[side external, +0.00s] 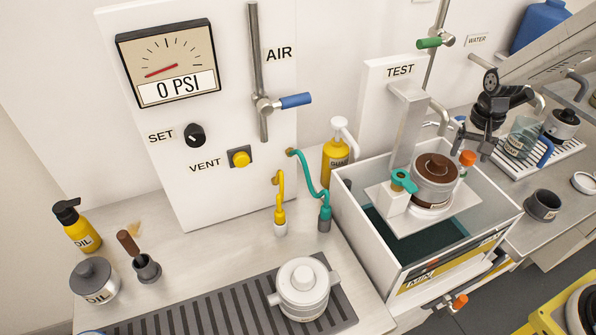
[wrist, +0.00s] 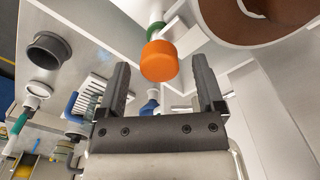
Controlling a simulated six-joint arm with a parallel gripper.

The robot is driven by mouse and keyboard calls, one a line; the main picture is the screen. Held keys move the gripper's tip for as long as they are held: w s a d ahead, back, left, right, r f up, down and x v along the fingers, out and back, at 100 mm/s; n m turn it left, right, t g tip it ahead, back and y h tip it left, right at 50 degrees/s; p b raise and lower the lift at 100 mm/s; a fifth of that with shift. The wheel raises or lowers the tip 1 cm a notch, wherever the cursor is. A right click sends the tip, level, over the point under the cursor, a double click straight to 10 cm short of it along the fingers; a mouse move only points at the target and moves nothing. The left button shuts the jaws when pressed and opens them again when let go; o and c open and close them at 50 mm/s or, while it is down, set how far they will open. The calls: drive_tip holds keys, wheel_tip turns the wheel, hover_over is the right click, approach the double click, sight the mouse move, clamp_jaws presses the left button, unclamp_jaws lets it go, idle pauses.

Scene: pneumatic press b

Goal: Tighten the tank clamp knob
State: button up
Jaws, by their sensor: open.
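An orange knob (side external: 467,158) stands on a pale post beside the pot with the brown top (side external: 435,168), at the back right of the test tank (side external: 365,230). No label marks it as the clamp knob. In the wrist view the orange knob (wrist: 159,60) shows between and just beyond my fingertips, with a green ring behind it. My gripper (side external: 479,145) is open and empty, just right of the knob; its fingers (wrist: 160,72) stand apart on either side of it in the wrist view. I cannot tell the exact gap in depth.
A teal fitting (side external: 403,180) sits left of the pot by an upright arm (side external: 408,125). Another orange knob (side external: 459,301) is low on the tank front. A dark cup (side external: 542,205) and a drying rack (side external: 540,155) stand to the right. The gauge reads 0 PSI.

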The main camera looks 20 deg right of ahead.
sight(468, 156)
drive_tip(key=shift+r, duration=3.3)
drive_tip(key=shift+s+a, duration=0.2)
drive_tip(key=shift+a, duration=0.2)
drive_tip(key=s+a+f+n+t, duration=0.2)
drive_tip(key=s+a+n, duration=0.5)
drive_tip(key=s+a, duration=0.3)
drive_tip(key=shift+s+a+f+n+t, duration=0.2)
drive_tip(key=shift+s+a+n+t, duration=0.15)
drive_tip(key=shift+s, duration=0.45)
